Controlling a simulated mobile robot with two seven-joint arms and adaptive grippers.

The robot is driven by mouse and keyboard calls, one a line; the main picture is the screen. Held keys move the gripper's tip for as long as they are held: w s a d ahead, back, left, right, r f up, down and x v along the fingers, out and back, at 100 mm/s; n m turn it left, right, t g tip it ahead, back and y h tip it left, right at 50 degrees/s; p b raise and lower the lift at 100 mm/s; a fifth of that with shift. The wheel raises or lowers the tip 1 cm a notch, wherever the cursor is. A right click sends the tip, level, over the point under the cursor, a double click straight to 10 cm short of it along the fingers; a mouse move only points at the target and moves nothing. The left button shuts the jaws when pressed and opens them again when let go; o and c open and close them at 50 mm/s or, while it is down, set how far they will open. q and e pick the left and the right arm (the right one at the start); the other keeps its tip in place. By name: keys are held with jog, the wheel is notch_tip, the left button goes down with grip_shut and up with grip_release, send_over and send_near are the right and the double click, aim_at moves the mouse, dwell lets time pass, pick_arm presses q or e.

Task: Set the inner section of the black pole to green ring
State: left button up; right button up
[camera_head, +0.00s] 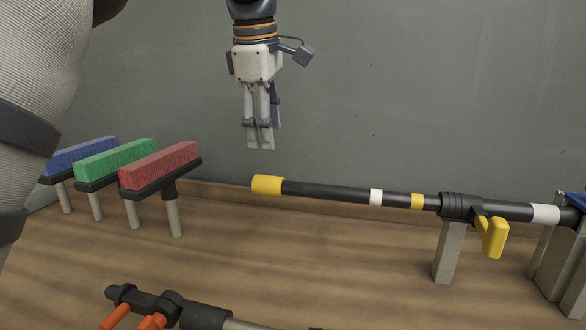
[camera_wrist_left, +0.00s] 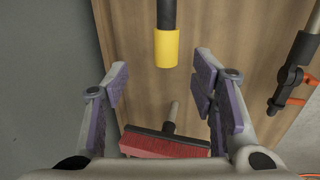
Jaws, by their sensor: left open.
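The black pole (camera_head: 330,192) lies roughly level, with a yellow end (camera_head: 267,185) at its left. White and yellow rings show along it, left of a black clamp collar (camera_head: 458,205) with a yellow lever (camera_head: 494,237); another white ring (camera_head: 545,213) is right of the collar. I see no green ring on it. My left gripper (camera_head: 260,146) points down, open and empty, above the yellow end and apart from it. In the left wrist view, the yellow end (camera_wrist_left: 166,48) shows between and beyond the open fingers (camera_wrist_left: 160,78). My right gripper is not in view.
Blue (camera_head: 82,155), green (camera_head: 115,159) and red (camera_head: 160,165) brush heads stand on posts at the left. Another pole with orange levers (camera_head: 152,321) lies at the front. A grey post (camera_head: 449,255) holds the black pole. A grey wall stands behind the wooden surface.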

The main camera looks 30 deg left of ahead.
pick_arm(q)
send_over(271, 178)
jog(key=s, duration=0.2)
notch_tip(271, 178, down, 5)
jog(key=shift+d+f, duration=0.1)
jog(key=shift+d, duration=0.05)
jog(key=x, duration=0.6)
jog(key=shift+w+f, duration=0.15)
jog(key=shift+w, duration=0.1)
grip_shut()
